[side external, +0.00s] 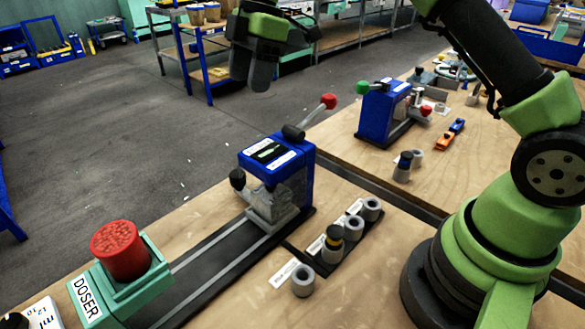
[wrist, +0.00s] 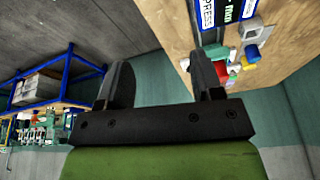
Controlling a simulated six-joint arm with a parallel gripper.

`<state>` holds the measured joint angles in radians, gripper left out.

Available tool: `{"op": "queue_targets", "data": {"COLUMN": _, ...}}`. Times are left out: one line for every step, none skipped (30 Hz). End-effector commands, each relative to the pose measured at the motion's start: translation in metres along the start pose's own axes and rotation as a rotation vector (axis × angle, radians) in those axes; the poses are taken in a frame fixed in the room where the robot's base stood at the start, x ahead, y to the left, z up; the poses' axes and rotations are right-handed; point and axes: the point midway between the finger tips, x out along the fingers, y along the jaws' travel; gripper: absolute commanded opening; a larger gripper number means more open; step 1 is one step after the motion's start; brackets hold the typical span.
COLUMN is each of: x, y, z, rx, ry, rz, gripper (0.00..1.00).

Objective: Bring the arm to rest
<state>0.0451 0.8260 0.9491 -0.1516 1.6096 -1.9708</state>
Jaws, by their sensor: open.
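My gripper (side external: 252,75) hangs in the air at the top middle of the side external view, above and behind the blue press (side external: 277,165), apart from everything. In the wrist view my gripper (wrist: 163,85) shows two dark fingers spread apart with nothing between them. The blue press stands on the wooden bench with a red-knobbed lever raised to the right. My arm's green base stands at the right of the side external view.
A teal doser (side external: 125,280) with a red top stands at the front left. Several grey cylinders (side external: 303,281) stand beside the press. A second blue press (side external: 383,113) with green and red knobs stands farther back. Shelves (side external: 190,50) line the background.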

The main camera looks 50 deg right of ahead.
Motion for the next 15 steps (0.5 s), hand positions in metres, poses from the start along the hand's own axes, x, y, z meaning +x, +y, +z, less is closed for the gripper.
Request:
{"op": "queue_targets", "data": {"x": -0.022, "y": -0.012, "z": -0.005, "rx": 0.083, "ry": -0.001, "rz": 0.038, "gripper": 0.61}}
{"op": "queue_targets", "data": {"x": -0.032, "y": -0.019, "z": -0.007, "rx": 0.139, "ry": -0.001, "rz": 0.058, "gripper": 0.61}}
{"op": "queue_targets", "data": {"x": -0.045, "y": -0.029, "z": -0.009, "rx": 0.213, "ry": 0.001, "rz": 0.086, "gripper": 0.61}}
{"op": "queue_targets", "data": {"x": -0.053, "y": -0.036, "z": -0.010, "rx": 0.268, "ry": 0.003, "rz": 0.106, "gripper": 0.61}}
{"op": "queue_targets", "data": {"x": -0.062, "y": -0.045, "z": -0.011, "rx": 0.324, "ry": 0.008, "rz": 0.126, "gripper": 0.61}}
{"op": "queue_targets", "data": {"x": -0.072, "y": -0.057, "z": -0.013, "rx": 0.398, "ry": 0.017, "rz": 0.153, "gripper": 0.61}}
{"op": "queue_targets", "data": {"x": -0.079, "y": -0.066, "z": -0.013, "rx": 0.455, "ry": 0.025, "rz": 0.173, "gripper": 0.61}}
{"op": "queue_targets", "data": {"x": -0.086, "y": -0.076, "z": -0.013, "rx": 0.511, "ry": 0.035, "rz": 0.193, "gripper": 0.61}}
{"op": "queue_targets", "data": {"x": -0.094, "y": -0.089, "z": -0.013, "rx": 0.585, "ry": 0.049, "rz": 0.219, "gripper": 0.61}}
{"op": "queue_targets", "data": {"x": -0.099, "y": -0.099, "z": -0.013, "rx": 0.640, "ry": 0.061, "rz": 0.238, "gripper": 0.61}}
{"op": "queue_targets", "data": {"x": -0.103, "y": -0.110, "z": -0.012, "rx": 0.695, "ry": 0.076, "rz": 0.257, "gripper": 0.61}}
{"op": "queue_targets", "data": {"x": -0.108, "y": -0.123, "z": -0.011, "rx": 0.770, "ry": 0.097, "rz": 0.281, "gripper": 0.61}}
{"op": "queue_targets", "data": {"x": -0.112, "y": -0.134, "z": -0.009, "rx": 0.824, "ry": 0.115, "rz": 0.298, "gripper": 0.61}}
{"op": "queue_targets", "data": {"x": -0.114, "y": -0.145, "z": -0.008, "rx": 0.879, "ry": 0.133, "rz": 0.315, "gripper": 0.61}}
{"op": "queue_targets", "data": {"x": -0.116, "y": -0.159, "z": -0.005, "rx": 0.953, "ry": 0.160, "rz": 0.337, "gripper": 0.61}}
